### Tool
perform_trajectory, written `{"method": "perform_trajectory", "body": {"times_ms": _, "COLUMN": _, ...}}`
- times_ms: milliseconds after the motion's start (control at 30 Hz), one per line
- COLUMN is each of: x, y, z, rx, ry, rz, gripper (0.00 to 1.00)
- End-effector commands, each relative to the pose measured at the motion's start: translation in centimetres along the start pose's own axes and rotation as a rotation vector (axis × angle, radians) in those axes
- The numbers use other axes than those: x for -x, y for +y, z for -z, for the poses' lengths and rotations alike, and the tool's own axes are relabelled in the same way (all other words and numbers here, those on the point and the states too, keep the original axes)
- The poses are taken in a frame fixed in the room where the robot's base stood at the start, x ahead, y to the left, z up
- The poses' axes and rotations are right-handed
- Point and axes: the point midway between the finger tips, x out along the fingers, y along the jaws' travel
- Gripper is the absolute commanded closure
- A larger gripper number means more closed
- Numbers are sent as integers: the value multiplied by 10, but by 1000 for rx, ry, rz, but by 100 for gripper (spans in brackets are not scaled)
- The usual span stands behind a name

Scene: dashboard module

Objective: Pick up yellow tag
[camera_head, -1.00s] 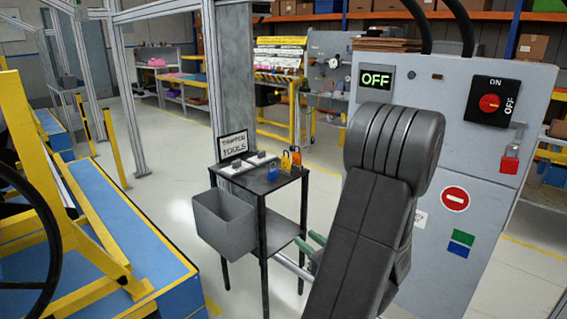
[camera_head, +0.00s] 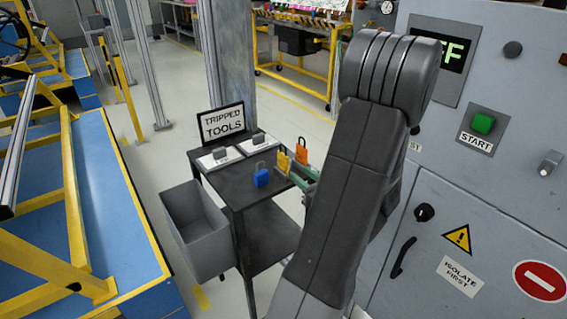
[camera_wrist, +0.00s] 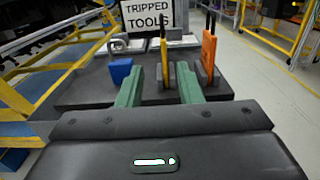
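The yellow tag (camera_head: 284,161) stands upright near the right edge of the small black table (camera_head: 236,192). In the wrist view the yellow tag (camera_wrist: 164,64) looks narrow, nearly edge-on, with a dark upper part. My gripper (camera_wrist: 160,72) is open, its two green fingers apart, with the tag between them in the picture. I cannot tell whether the fingertips reach around it. In the head view my gripper (camera_head: 304,178) is low at the table's right edge, partly hidden by my arm.
An orange tag (camera_wrist: 208,52) stands close right of the yellow one. A blue padlock (camera_wrist: 121,70) sits to the left. A "TRIPPED TOOLS" sign (camera_head: 222,121) stands at the back. A grey bin (camera_head: 197,231) hangs left; a grey cabinet (camera_head: 450,205) stands right.

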Motion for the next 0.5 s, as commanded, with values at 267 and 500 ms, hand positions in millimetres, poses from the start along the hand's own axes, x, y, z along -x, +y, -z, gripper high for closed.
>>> {"method": "perform_trajectory", "body": {"times_ms": 267, "x": -52, "y": 1, "z": 0, "rx": 0, "ry": 0, "rz": -4, "gripper": 67}}
{"method": "perform_trajectory", "body": {"times_ms": 500, "x": -70, "y": 0, "z": 0, "rx": -1, "ry": 0, "rz": -1, "gripper": 67}}
